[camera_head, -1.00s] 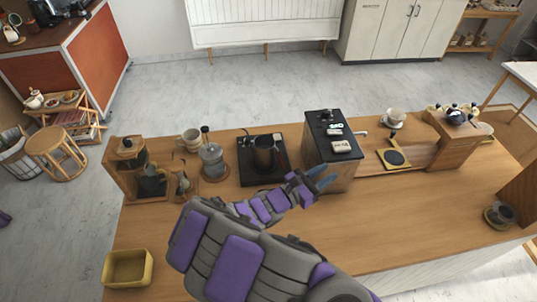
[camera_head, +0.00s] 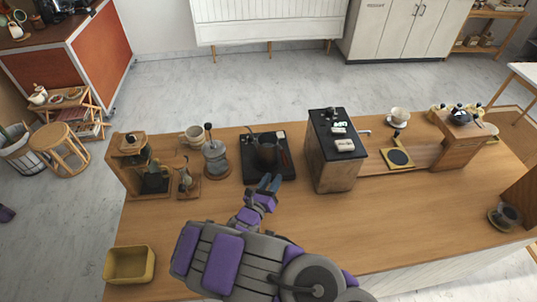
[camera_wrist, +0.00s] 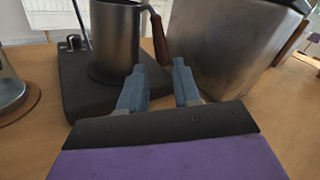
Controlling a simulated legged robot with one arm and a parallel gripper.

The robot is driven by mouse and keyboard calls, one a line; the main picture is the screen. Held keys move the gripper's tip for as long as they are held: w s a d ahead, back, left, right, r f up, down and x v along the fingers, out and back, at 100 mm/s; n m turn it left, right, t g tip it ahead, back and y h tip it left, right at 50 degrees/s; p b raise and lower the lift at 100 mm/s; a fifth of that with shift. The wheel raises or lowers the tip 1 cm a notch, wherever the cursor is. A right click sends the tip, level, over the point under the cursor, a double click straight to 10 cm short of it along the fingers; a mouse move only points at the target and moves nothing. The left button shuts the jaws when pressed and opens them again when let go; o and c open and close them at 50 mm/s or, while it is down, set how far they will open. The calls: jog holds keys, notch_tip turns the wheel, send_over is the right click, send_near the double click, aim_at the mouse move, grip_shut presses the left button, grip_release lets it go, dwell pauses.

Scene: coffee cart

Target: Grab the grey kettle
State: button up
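The grey kettle (camera_head: 266,155) stands upright on a black hot plate (camera_head: 252,171) on the wooden counter. In the wrist view the kettle (camera_wrist: 115,42) is a metal cylinder, cut off at the top, with a brown handle (camera_wrist: 159,38) on its right side. My gripper (camera_head: 270,183) is in front of the kettle in the head view. In the wrist view my gripper's two blue fingers (camera_wrist: 160,85) are apart with nothing between them. They point toward the area just below the handle, and the kettle's body is ahead and slightly left.
A metal-sided machine with a black top (camera_head: 333,172) stands close to the right of the hot plate. A glass press (camera_head: 215,158) stands to the left. A yellow tray (camera_head: 129,265) sits at the counter's front left. The counter's front middle is clear apart from my arm.

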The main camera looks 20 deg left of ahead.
aim_at(283, 160)
jog(key=w+b, duration=0.1)
jog(key=w, duration=1)
jog(key=shift+r+b, duration=0.2)
jog(key=shift+b, duration=0.15)
grip_shut()
